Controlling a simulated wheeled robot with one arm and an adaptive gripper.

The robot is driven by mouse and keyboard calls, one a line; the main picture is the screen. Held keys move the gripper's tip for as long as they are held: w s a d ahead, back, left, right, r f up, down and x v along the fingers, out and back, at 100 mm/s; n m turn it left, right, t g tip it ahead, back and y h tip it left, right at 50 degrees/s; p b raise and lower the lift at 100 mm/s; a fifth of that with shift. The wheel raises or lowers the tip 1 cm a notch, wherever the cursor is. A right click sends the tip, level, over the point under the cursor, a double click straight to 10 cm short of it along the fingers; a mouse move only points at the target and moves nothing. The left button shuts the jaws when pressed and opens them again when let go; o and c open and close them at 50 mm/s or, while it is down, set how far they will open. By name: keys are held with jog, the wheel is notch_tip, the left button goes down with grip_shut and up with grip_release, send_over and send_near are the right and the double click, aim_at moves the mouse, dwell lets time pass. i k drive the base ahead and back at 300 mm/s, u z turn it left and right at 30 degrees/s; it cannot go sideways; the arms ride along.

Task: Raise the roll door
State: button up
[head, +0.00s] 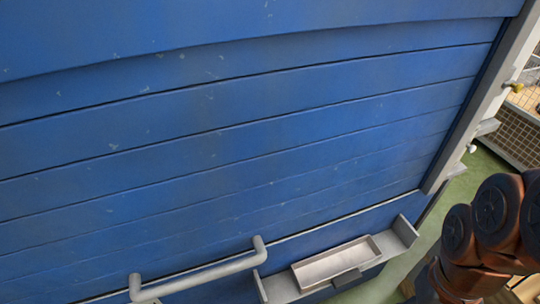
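The roll door (220,130) is blue, with wide horizontal slats and small scuffs, and fills most of the head view. A light line along its lower edge slants from the lower left up to the right, and the slats look closed down to it. A grey bar handle (205,274) stands out near this lower edge, with bent ends. Nothing touches the part of the handle in view. My gripper is not in view. Only dark brown rounded links of my arm show at the lower right, to the right of the handle and apart from it.
A grey metal tray or bracket (312,277) juts out below the door, right of the handle. A grey upright frame (480,105) borders the door on the right. Beyond it are a wire mesh cage (520,125) and green floor (478,178).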

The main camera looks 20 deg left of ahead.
aim_at(115, 174)
jog(key=u, duration=1.25)
jog(key=k, duration=0.9)
jog(key=u, duration=1.8)
